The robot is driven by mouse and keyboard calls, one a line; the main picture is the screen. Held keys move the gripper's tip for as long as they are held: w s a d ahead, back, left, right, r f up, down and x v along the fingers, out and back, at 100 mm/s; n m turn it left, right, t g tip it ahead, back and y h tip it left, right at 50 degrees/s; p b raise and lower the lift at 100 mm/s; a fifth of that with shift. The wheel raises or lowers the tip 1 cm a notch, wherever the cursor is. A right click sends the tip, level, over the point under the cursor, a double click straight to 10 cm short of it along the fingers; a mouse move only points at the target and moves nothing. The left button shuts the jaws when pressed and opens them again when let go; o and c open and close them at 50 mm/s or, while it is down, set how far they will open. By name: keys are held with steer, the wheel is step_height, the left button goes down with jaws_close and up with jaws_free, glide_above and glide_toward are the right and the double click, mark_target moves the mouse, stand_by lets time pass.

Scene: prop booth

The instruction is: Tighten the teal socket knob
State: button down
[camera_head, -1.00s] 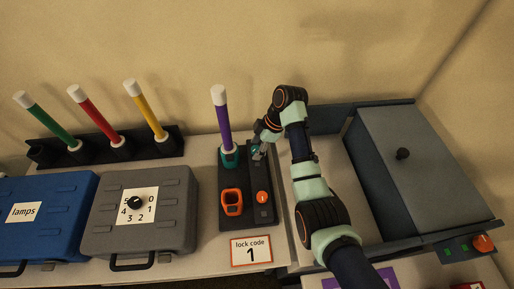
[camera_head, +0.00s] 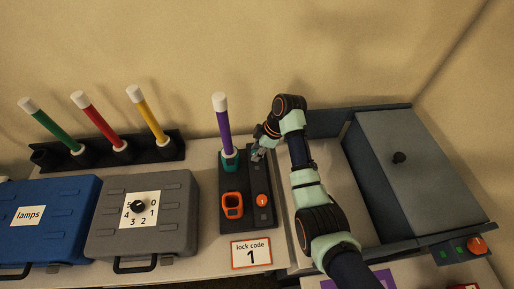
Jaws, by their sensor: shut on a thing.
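The teal socket (camera_head: 230,162) stands at the back of a dark base, with a purple stick with a white cap (camera_head: 222,125) upright in it. My gripper (camera_head: 257,154) reaches down just right of the socket, at the back end of a dark control strip (camera_head: 262,182). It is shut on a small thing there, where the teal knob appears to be. The fingers hide most of the knob, so its turn angle cannot be seen.
An orange socket (camera_head: 232,205) and an orange knob (camera_head: 262,201) sit in front on the same base. A grey case with a dial (camera_head: 138,206) and a blue case (camera_head: 45,222) stand left. A rack (camera_head: 165,149) holds coloured sticks. A large grey lidded box (camera_head: 420,190) is at right.

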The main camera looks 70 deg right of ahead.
steer(key=m+p, duration=0.1)
steer(key=p, duration=0.1)
steer(key=m+h+p, duration=0.1)
steer(key=p, duration=0.1)
steer(key=shift+a+r, duration=0.1)
steer(key=shift+r, duration=0.3)
steer(key=m+h+p, duration=0.1)
steer(key=m+p, duration=0.3)
steer(key=shift+a+p, duration=0.1)
steer(key=shift+p, duration=0.3)
steer(key=m+h+p, duration=0.1)
steer(key=m+p, duration=0.2)
steer(key=shift+f+h, duration=0.15)
steer(key=shift+h, duration=0.15)
steer(key=shift+w+f+m+g+h+p, duration=0.15)
steer(key=shift+m+h+p, duration=0.1)
steer(key=shift+m+p, duration=0.5)
steer(key=shift+s+f+m+g+h+p, duration=0.15)
steer(key=shift+m+h+p, duration=0.2)
steer(key=shift+m, duration=0.7)
steer(key=c, duration=0.8)
jaws_free()
